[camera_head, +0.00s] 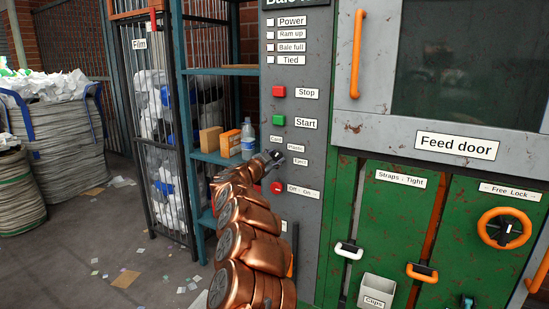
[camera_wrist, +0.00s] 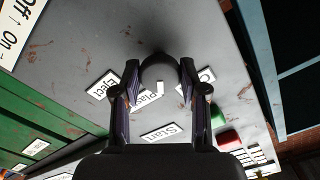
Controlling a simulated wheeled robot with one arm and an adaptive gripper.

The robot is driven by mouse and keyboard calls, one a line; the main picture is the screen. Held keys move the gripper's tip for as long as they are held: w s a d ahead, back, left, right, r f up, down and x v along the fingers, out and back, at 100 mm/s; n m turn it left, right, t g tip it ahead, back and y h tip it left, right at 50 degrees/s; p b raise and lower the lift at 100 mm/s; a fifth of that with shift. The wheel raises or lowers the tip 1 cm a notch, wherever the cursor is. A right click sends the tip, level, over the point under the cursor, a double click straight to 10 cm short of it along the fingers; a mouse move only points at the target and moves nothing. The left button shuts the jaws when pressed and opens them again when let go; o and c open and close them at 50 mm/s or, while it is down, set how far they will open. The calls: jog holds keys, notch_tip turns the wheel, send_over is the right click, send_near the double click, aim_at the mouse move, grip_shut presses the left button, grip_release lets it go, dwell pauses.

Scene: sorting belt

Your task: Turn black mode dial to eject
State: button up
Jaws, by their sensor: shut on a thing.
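The black mode dial (camera_wrist: 160,70) sits on the grey control panel (camera_wrist: 75,45), between the two fingers in the wrist view. A short white mark on it faces the "Plastic" label (camera_wrist: 148,99). The "Eject" label (camera_wrist: 101,87) lies to the left of the dial and the "Card" label (camera_wrist: 206,75) to the right, partly hidden by a finger. My gripper (camera_wrist: 160,82) is shut on the dial. In the head view my gripper (camera_head: 274,157) reaches the panel beside the "Eject" label (camera_head: 301,162); the dial is mostly hidden there.
The red Stop button (camera_head: 278,92) and green Start button (camera_head: 278,122) are above the dial. A red Off/On switch (camera_head: 277,188) is just below. A teal shelf (camera_head: 213,157) with boxes and a bottle (camera_head: 248,142) stands close at left. The feed door (camera_head: 440,55) is at right.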

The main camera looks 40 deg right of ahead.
jog(key=m+b, duration=0.1)
jog(key=m, duration=0.5)
jog(key=shift+m+b, duration=0.3)
jog(key=shift+b, duration=0.1)
jog(key=m+b, duration=0.1)
jog(key=m, duration=0.1)
jog(key=shift+f+m, duration=0.1)
jog(key=shift+m, duration=0.2)
jog(key=shift+m+b, duration=0.7)
jog(key=shift+m, duration=1.1)
jog(key=o, duration=1.1)
jog(key=shift+o, duration=0.2)
jog(key=shift+a, duration=0.2)
jog(key=v, duration=1.1)
jog(key=shift+s+a, duration=0.15)
jog(key=shift+a, duration=0.15)
